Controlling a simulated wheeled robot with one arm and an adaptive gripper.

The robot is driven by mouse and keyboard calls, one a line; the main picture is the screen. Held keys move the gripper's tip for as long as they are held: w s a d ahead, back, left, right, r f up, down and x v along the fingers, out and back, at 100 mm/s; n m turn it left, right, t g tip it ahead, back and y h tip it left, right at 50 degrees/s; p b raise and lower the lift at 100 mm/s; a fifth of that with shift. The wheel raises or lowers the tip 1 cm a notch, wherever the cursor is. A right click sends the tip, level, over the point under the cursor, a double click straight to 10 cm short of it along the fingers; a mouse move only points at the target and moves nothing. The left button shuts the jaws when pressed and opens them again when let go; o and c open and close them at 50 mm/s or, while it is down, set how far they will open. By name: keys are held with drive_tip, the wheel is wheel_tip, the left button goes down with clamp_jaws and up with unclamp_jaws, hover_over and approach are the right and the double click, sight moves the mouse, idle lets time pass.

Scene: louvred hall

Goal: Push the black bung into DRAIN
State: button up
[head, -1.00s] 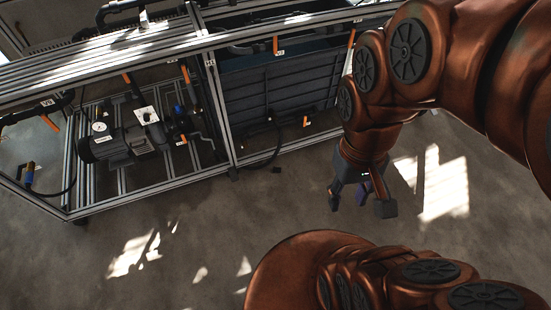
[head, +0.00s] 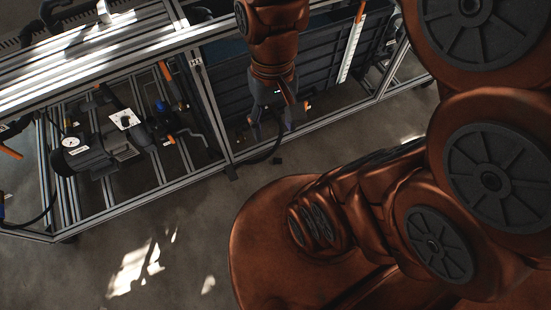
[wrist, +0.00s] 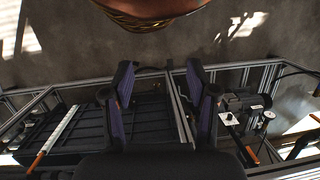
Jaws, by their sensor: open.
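My gripper (head: 272,127) hangs in front of the dark ribbed tank (head: 225,88) in the frame, fingers pointing down, open and empty. In the wrist view the two dark purple-grey fingers (wrist: 160,75) stand apart with nothing between them. A small dark piece (head: 277,160) lies on the floor just below the gripper, by the frame's lower rail; I cannot tell whether it is the black bung. No label reads as DRAIN at this size. My gripper and forearm hide part of the tank front.
The aluminium frame (head: 212,112) surrounds the tank. A pump (head: 85,155) with a pressure gauge (head: 70,142) and orange-handled valves stands at left. A black hose (head: 262,157) curves near the lower rail. The floor (head: 190,240) at lower left is clear.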

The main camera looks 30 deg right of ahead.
drive_tip(key=w+f+m+y+b, duration=0.25)
drive_tip(key=w+f+b, duration=0.35)
drive_tip(key=w+f, duration=0.3)
drive_tip(key=m+t+y+b, duration=0.5)
drive_tip(key=m+b, duration=1.1)
drive_tip(key=b, duration=1.2)
hover_over(281, 160)
drive_tip(key=d, duration=0.2)
wheel_tip(281, 160, down, 63)
drive_tip(key=s+d+f+m+b, duration=0.1)
drive_tip(key=f, duration=0.3)
drive_tip(key=s+d+f+m+t+b, duration=0.1)
drive_tip(key=d+f+b, duration=0.1)
drive_tip(key=f, duration=0.3)
drive_tip(key=s+d+f+m+t+b, duration=0.1)
drive_tip(key=f, duration=0.3)
drive_tip(key=shift+s+d+f+m+b, duration=0.2)
drive_tip(key=shift+f+m+b, duration=0.1)
drive_tip(key=shift+b, duration=0.1)
drive_tip(key=shift+b+x, duration=0.4)
drive_tip(key=shift+x, duration=0.4)
drive_tip(key=shift+b+x, duration=0.85)
drive_tip(key=shift+x, duration=3.35)
